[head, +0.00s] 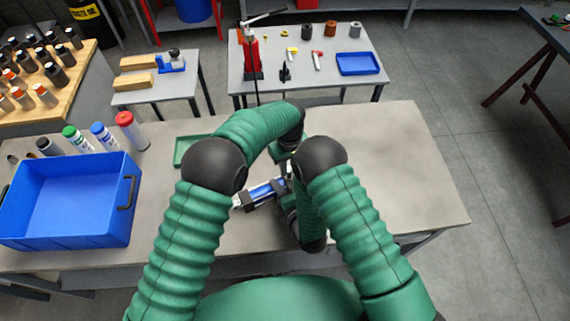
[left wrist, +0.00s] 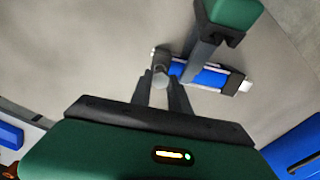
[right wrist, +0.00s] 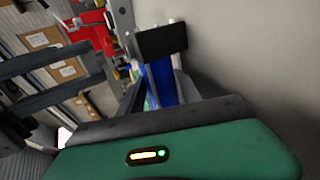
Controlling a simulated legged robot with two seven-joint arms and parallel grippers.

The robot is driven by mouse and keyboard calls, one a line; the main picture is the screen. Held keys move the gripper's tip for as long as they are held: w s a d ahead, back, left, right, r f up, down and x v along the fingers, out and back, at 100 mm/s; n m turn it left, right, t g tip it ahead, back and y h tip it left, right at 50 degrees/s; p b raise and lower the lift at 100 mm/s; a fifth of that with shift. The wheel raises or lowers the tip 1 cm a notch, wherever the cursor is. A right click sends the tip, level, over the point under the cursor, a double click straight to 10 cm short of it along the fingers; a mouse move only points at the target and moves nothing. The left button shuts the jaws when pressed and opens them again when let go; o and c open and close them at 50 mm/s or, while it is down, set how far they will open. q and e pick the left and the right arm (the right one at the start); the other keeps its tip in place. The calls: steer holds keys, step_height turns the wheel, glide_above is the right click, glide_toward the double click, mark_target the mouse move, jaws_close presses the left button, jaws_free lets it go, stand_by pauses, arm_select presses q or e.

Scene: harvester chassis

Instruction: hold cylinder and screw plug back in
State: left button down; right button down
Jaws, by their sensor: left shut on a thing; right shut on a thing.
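The cylinder (head: 265,191) has a blue body and black end blocks; it lies above or on the table between my arms. In the left wrist view, the cylinder (left wrist: 212,78) has my right gripper (left wrist: 190,72) across its body. In the right wrist view, the cylinder (right wrist: 161,82) sits between the fingers of my right gripper (right wrist: 158,90). My left gripper (left wrist: 162,88) is shut on a small grey plug (left wrist: 160,75) at one end block of the cylinder. Whether the plug is seated in its hole cannot be told. In the head view my arms hide both gripper tips.
A blue bin (head: 70,205) stands at the table's left, with several capped bottles (head: 102,136) behind it. A green tray (head: 186,152) lies behind my left arm. The right side of the table (head: 400,170) is clear. A second table (head: 310,72) with tools stands behind.

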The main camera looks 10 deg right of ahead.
arm_select(q)
steer(key=shift+f, duration=0.1)
stand_by(0.4)
steer(key=shift+f, duration=0.85)
steer(key=shift+f, duration=0.6)
